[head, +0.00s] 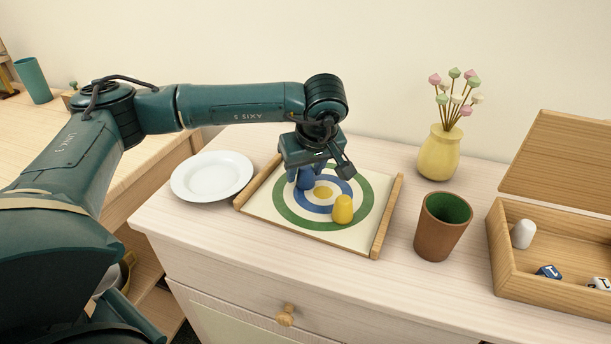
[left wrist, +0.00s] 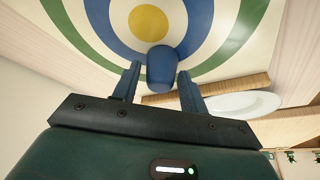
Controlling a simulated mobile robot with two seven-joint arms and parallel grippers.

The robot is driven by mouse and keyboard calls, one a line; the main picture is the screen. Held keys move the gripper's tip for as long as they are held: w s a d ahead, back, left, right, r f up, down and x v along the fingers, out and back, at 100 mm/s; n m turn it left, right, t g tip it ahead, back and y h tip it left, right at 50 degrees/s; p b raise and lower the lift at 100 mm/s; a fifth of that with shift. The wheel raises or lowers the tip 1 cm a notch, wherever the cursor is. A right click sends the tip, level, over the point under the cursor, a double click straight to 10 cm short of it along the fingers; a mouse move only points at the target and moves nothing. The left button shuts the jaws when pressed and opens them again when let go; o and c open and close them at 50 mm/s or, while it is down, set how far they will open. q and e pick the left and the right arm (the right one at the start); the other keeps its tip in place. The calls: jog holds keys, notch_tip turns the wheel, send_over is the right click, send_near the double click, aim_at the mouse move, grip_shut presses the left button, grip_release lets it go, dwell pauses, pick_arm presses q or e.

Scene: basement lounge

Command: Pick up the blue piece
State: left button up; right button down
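The blue piece (head: 306,181) stands on the target board (head: 270,208), on the left part of its rings, partly hidden by my left gripper (head: 304,176). In the left wrist view the blue piece (left wrist: 161,72) sits between the tips of the two open fingers of my left gripper (left wrist: 159,75). A narrow gap shows on each side of the piece. The gripper points down at the board from above. My right gripper is not in view.
A yellow piece (head: 343,209) stands on the board near the front. A white plate (head: 212,176) lies left of the board. A brown cup (head: 442,228), a yellow vase (head: 440,152) and an open wooden box (head: 500,250) stand to the right.

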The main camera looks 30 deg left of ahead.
pick_arm(q)
jog(key=c, duration=0.7)
